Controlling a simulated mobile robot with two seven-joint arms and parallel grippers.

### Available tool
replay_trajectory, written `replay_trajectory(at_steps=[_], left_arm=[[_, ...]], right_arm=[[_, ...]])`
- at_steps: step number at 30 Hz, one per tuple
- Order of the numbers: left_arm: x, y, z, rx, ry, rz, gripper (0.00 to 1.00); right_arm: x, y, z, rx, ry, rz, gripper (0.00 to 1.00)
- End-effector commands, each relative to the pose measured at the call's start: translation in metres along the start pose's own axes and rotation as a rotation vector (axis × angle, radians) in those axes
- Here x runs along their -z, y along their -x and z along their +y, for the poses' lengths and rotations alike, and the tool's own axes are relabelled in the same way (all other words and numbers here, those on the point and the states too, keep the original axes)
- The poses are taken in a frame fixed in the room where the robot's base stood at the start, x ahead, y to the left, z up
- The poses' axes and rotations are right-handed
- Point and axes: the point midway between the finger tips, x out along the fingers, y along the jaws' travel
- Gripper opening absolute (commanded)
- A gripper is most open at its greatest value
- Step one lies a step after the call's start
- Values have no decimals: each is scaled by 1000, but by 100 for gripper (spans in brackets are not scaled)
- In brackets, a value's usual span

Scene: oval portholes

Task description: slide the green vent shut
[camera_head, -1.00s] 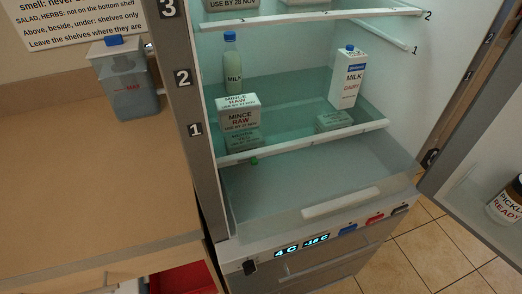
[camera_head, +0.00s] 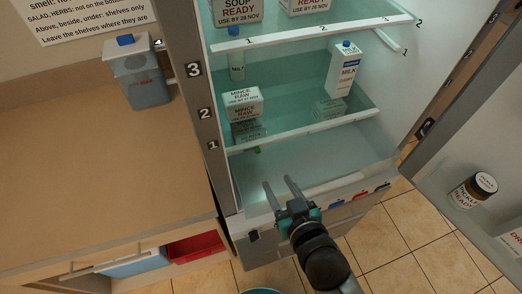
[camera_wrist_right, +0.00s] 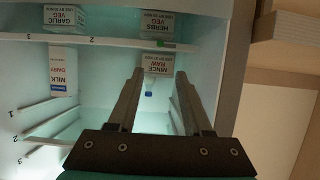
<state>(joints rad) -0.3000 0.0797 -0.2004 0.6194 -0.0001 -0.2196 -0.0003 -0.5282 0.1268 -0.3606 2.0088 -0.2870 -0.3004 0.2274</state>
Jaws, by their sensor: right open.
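A small green piece (camera_head: 257,150), probably the vent's tab, shows just under the front edge of the lowest glass shelf in the fridge, toward the left. The rest of it is hidden, and I cannot tell how far the vent is open. A green piece (camera_wrist_right: 166,44) also shows at the shelf strip in the right wrist view, which looks upside down. My right gripper (camera_head: 279,183) is open and empty in front of the fridge, below and to the right of the green piece, apart from it. Its two fingers also show in the wrist view (camera_wrist_right: 157,80). My left gripper is out of view.
A mince box (camera_head: 243,103), a small bottle (camera_head: 237,68) and a milk carton (camera_head: 343,70) stand on the shelf above. A clear drawer (camera_head: 325,160) lies below it. The open door (camera_head: 455,165) is at right, the counter (camera_head: 90,170) at left.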

Motion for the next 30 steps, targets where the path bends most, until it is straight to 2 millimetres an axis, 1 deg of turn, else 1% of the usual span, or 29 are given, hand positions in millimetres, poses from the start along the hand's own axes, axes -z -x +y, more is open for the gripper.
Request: replay_trajectory(at_steps=[18,21,25,30], left_arm=[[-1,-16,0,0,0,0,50],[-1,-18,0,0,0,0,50],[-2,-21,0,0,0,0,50],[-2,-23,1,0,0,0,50]], right_arm=[[0,-103,0,1,0,1,50],[-1,-117,0,1,0,1,50],[0,-131,0,1,-1,1,50],[0,-139,0,1,0,0,50]])
